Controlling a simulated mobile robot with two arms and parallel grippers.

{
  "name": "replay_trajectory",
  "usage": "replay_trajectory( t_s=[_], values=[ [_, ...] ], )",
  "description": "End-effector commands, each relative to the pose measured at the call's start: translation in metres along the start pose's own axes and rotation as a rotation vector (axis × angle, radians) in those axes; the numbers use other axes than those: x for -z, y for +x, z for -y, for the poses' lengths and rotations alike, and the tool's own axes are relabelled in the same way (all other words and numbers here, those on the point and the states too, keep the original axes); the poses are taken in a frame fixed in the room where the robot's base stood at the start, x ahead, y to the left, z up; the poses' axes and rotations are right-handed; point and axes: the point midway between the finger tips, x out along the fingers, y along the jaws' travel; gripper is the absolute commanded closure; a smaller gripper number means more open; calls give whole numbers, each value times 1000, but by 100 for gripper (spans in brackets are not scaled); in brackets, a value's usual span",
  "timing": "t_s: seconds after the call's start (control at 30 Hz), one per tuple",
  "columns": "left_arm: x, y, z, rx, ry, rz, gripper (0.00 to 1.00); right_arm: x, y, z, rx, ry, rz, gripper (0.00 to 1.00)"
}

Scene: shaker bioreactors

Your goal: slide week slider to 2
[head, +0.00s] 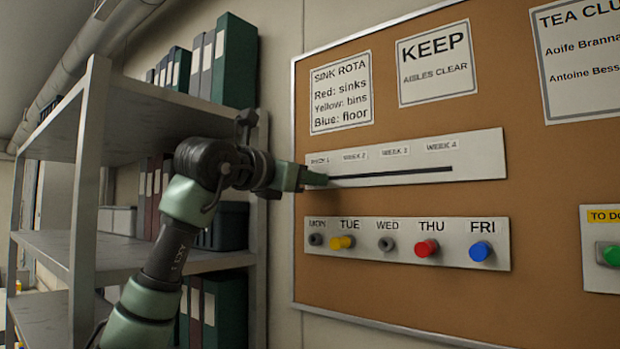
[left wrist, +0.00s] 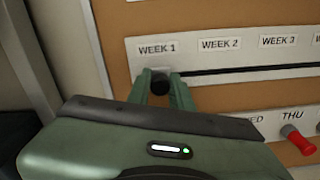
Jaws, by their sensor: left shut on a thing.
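The week slider board (head: 480,155) is a white strip on the corkboard with labels WEEK 1 to WEEK 4 above a dark horizontal slot (head: 400,174). My left gripper (head: 318,178) is at the slot's left end, below WEEK 1. In the left wrist view my left gripper (left wrist: 160,85) is shut on a dark round slider knob (left wrist: 160,84), under the WEEK 1 label (left wrist: 158,49). The WEEK 2 label (left wrist: 220,44) is to its right. The fingers cover part of the knob. My right gripper is not in view.
Below is a weekday strip (head: 345,262) with coloured pegs, including a red peg (head: 426,248) and a blue peg (head: 481,251). A metal shelf (head: 90,250) with binders stands at left, close to my left arm. The slot right of the gripper is clear.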

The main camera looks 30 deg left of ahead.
Motion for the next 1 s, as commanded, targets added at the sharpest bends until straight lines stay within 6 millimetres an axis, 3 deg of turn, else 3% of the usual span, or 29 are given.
replay_trajectory(
  t_s=[0.43, 0.8, 1.0],
  values=[
    [-2, 0, 2, -1, 1, 3, 100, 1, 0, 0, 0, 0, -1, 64],
    [-19, 0, 71, 3, 3, 3, 100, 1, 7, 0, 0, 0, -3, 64],
    [-22, 0, 78, 0, -1, 3, 100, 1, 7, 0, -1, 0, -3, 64]
  ],
)
